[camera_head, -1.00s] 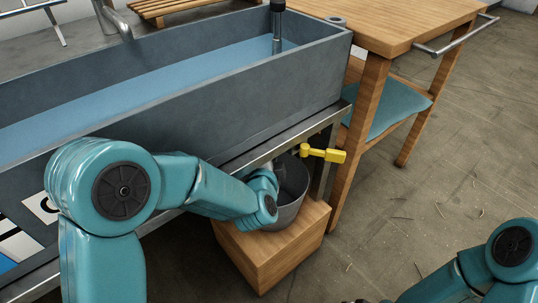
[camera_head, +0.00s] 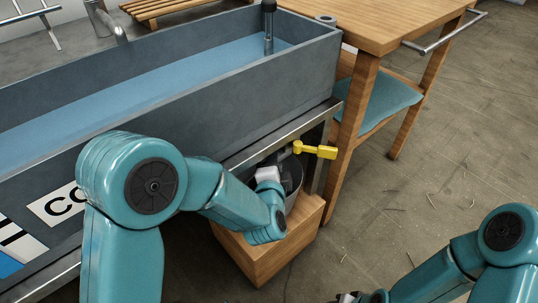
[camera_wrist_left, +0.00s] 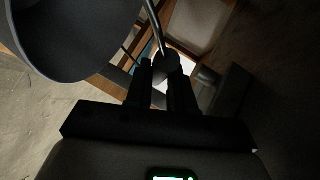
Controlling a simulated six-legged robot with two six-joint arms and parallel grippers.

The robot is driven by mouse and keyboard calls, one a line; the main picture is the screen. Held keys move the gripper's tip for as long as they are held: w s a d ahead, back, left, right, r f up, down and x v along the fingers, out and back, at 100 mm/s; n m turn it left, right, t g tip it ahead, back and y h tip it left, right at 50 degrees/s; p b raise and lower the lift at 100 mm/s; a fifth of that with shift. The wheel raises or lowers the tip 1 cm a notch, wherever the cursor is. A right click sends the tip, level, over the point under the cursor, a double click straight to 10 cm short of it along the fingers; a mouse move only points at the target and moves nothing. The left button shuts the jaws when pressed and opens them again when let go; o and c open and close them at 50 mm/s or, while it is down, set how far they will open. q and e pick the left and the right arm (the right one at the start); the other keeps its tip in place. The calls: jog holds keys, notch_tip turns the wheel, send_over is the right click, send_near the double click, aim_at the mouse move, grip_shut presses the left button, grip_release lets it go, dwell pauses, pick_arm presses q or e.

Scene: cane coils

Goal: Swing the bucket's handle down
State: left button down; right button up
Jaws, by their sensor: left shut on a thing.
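The grey bucket (camera_head: 294,177) stands on a wooden block (camera_head: 262,256) under the trough's edge, partly hidden by my left arm in the head view. In the left wrist view the bucket (camera_wrist_left: 75,40) shows large at upper left. Its thin metal handle (camera_wrist_left: 154,25) runs down beside the bucket to my left gripper (camera_wrist_left: 166,72). That gripper is shut on the handle's round grip. The handle's exact angle is hard to tell. My right gripper (camera_head: 347,298) only just shows at the bottom edge of the head view; its jaws are unclear.
A grey trough (camera_head: 170,110) of water fills the left and back. A yellow tap lever (camera_head: 316,151) juts out just above the bucket. The floor at right is mostly free.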

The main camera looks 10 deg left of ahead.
pick_arm(q)
jog(key=shift+s+d+f, duration=0.3)
jog(key=shift+d+f, duration=0.1)
jog(key=shift+f, duration=0.2)
jog(key=shift+s+d+f, duration=0.25)
jog(key=shift+d+f, duration=0.1)
jog(key=shift+f, duration=0.25)
jog(key=c, duration=1)
grip_release()
jog(key=shift+r, duration=0.15)
